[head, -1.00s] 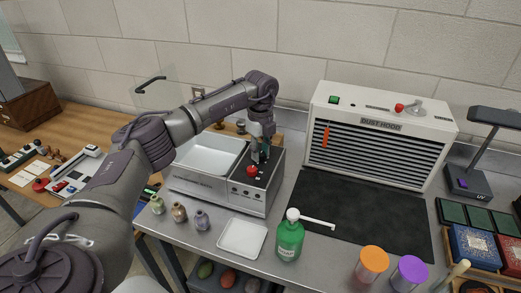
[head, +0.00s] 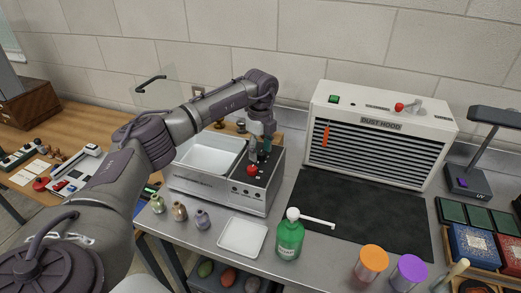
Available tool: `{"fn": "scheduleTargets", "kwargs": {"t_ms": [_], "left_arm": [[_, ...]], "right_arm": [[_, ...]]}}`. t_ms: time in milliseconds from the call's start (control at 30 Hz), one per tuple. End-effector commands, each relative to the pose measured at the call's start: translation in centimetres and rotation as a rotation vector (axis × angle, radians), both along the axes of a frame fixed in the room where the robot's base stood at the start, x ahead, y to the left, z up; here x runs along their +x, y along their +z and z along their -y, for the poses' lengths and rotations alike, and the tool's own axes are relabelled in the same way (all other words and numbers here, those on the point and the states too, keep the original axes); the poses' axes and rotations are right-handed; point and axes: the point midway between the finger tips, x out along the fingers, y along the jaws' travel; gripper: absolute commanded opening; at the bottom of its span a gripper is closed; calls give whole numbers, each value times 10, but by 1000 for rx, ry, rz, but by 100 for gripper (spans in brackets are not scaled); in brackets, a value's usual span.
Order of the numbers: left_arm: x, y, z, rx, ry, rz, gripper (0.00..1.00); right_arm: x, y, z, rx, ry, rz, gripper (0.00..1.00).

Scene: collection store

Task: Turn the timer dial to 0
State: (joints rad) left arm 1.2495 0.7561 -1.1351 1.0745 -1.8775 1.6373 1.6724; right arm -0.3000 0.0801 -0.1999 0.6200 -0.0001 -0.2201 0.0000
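A grey benchtop washer unit (head: 219,191) with an open white basin (head: 209,159) stands on the bench. Its sloping control panel (head: 263,181) is on the right side and carries a red knob (head: 252,170) near the front. My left gripper (head: 261,155) points down over the back part of this panel, behind the red knob. Its two fingers show apart, with a dark gap between them. The timer dial cannot be made out clearly; the fingers cover that part of the panel. I cannot tell whether they touch anything. My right gripper is not in view.
A green bottle (head: 290,238) with a white spout, a white tray (head: 243,237) and several small vases (head: 180,211) stand in front of the unit. A dust hood (head: 380,135) and black mat (head: 365,215) are to the right, with orange (head: 374,259) and purple (head: 411,269) lidded jars.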

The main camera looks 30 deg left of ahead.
Motion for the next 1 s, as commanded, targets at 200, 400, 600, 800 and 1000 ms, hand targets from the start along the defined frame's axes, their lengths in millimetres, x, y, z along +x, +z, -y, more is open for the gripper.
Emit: {"fn": "scheduleTargets", "kwargs": {"t_ms": [200,400,600,800,1000], "left_arm": [[-1,-1,1,-1,-1,-3,55],[0,16,1,-2,-2,1,55],[0,58,1,0,-2,2,55],[0,97,0,-1,-1,1,55],[0,116,0,-1,0,-1,55]], "right_arm": [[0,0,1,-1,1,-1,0],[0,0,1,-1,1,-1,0],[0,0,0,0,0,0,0],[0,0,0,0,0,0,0],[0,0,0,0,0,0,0]]}}
